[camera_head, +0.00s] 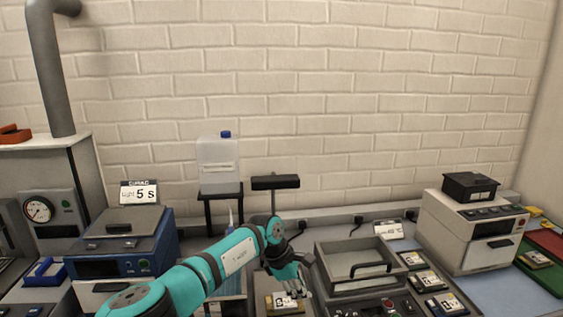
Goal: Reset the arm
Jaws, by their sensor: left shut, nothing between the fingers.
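My left arm comes in from the lower left, teal with dark grey joints, and reaches to the middle of the bench. My left gripper (304,283) is at its end, small and dark, fingers together with nothing seen between them. It is over or just beside a small labelled block (281,301) on the bench; I cannot tell whether they touch. My right gripper is not in view.
A grey lidded box with a handle (345,252) stands close right of the gripper. A blue machine (120,262) is at left, a white machine (462,240) at right. A clear jug (218,163) stands on a black stand behind. Several labelled blocks lie at right.

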